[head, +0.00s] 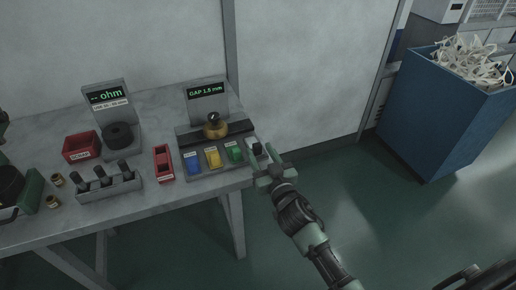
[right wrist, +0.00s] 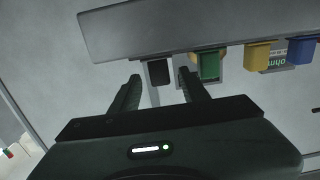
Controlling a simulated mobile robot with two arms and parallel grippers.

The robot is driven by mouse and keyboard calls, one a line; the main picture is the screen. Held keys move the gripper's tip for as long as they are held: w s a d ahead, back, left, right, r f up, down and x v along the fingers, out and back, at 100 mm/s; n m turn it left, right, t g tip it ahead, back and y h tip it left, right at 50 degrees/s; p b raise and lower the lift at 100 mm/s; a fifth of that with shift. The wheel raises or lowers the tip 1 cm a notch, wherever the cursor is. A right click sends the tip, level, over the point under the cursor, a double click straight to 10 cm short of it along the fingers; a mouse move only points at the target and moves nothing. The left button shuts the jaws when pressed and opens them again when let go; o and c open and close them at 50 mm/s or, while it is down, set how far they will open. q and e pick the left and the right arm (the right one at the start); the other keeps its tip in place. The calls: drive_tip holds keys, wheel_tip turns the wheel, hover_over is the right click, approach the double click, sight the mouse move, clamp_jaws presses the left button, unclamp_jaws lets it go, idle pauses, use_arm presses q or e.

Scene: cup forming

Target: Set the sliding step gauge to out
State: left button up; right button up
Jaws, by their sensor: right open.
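The gauge station (head: 184,139) stands at the table's right end, with a display (head: 207,91) reading "GAP 1.0 mm". A small black block (head: 257,148) on a pale strip sits at its right edge, beside the green bin; I take it to be the sliding step gauge's handle. It also shows in the right wrist view (right wrist: 158,72). My right gripper (head: 262,156) is open, its fingers pointing at the block. In the right wrist view, the fingertips (right wrist: 160,80) lie either side of the block; contact cannot be told. My left gripper is not in view.
Blue (head: 193,162), yellow (head: 212,157) and green (head: 234,152) bins line the station's front, below a brass knob (head: 215,127). A red tray (head: 163,163) stands left of it. A blue waste bin (head: 432,115) stands far right. The floor between is open.

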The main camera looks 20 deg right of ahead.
drive_tip(key=s, duration=0.5)
drive_tip(key=shift+s+d, duration=0.1)
drive_tip(key=shift+s, duration=0.1)
